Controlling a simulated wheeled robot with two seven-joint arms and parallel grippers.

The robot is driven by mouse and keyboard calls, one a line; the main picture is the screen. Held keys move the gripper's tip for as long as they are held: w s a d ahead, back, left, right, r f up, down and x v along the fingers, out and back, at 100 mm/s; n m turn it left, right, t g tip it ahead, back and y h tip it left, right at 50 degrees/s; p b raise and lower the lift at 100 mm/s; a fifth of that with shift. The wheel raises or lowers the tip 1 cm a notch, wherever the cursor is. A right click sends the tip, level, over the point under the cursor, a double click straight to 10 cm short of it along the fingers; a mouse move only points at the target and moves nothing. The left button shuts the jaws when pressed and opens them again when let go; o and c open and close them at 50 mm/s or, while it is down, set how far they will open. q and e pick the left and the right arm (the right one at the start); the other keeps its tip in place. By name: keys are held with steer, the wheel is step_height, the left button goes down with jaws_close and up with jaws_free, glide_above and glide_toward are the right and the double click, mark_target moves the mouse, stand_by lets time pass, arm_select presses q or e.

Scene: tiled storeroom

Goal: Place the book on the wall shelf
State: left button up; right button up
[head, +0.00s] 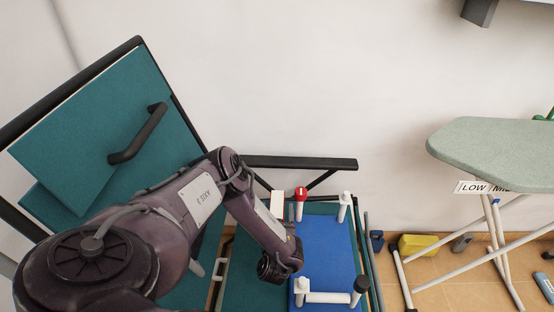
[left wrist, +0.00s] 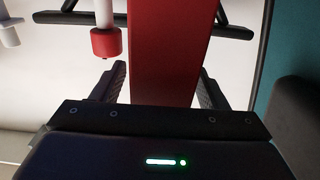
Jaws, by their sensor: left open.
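In the left wrist view, a red upright slab (left wrist: 165,50), which looks like the book, stands between the two fingers of my left gripper (left wrist: 160,85). The fingers are apart, with a gap showing on each side of it. In the head view my left gripper (head: 280,266) hangs low beside a blue panel, its fingers hidden by the wrist. A small pale block (head: 277,204) just behind the arm may be the book's edge; I cannot tell. A grey piece at the top right edge (head: 480,11) may be part of the wall shelf, mostly cut off. My right gripper is not in view.
The blue panel (head: 327,250) has white posts at its corners, one red-capped (head: 300,194). A teal chair-like frame (head: 100,130) with black bars fills the left. An ironing board (head: 500,150) stands at right, with a yellow object (head: 418,245) on the floor. The middle wall is bare.

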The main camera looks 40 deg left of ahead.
arm_select(q)
jaws_close()
stand_by(0.3)
steer(key=shift+r, duration=0.1)
